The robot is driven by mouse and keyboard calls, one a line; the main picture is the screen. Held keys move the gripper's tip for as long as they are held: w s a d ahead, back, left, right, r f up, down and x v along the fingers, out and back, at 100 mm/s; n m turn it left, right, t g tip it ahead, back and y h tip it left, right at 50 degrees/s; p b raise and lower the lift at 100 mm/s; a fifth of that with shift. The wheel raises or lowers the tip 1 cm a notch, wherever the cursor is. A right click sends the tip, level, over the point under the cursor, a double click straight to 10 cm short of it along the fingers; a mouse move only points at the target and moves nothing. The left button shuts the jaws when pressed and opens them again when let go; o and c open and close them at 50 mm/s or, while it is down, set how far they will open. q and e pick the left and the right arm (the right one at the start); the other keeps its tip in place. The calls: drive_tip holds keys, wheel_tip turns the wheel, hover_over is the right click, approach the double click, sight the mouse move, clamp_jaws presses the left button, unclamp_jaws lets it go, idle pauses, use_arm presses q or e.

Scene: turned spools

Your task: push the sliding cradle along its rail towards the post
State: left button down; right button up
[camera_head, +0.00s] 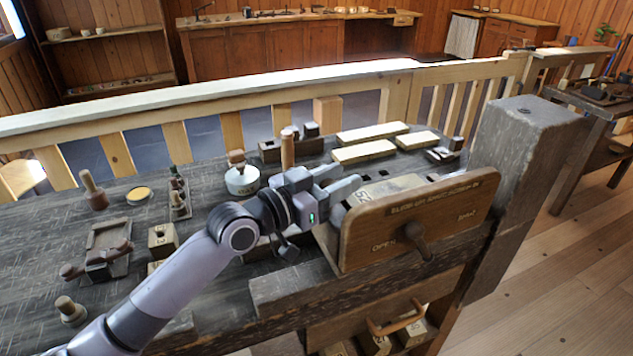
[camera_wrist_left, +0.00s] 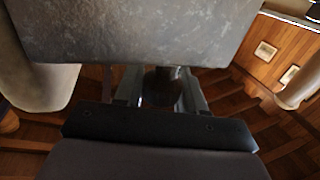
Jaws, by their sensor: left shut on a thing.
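My left gripper (camera_head: 345,187) reaches in from the left over the bench, behind the wooden front panel. It is shut on a dark rounded piece (camera_wrist_left: 162,86), seen between its fingers in the left wrist view. Whether this piece belongs to the sliding cradle I cannot tell. A pale block with dark marks (camera_head: 385,190) sits just right of the fingertips, partly hidden by the panel. It may be part of the cradle; the rail is not clearly visible. A thick grey square post (camera_head: 520,150) stands at the bench's right end. My right gripper is not in view.
The wooden panel (camera_head: 420,220) with a dark knob stands upright in front of the gripper. A white round pot (camera_head: 242,180) and pale wooden bars (camera_head: 372,132) lie behind. Several turned pieces and small blocks stand at the left. A railing (camera_head: 220,105) runs behind the bench.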

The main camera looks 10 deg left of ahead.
sight(323, 188)
use_arm(q)
drive_tip(key=shift+w+d+r, duration=0.1)
drive_tip(key=shift+w+d, duration=0.2)
drive_tip(key=shift+d, duration=0.15)
drive_tip(key=c, duration=0.8)
unclamp_jaws()
drive_tip(key=shift+o, duration=0.2)
drive_tip(key=shift+s+a, duration=0.4)
drive_tip(key=shift+b+v, duration=0.4)
drive_tip(key=shift+v, duration=2.65)
drive_tip(key=shift+s, duration=0.15)
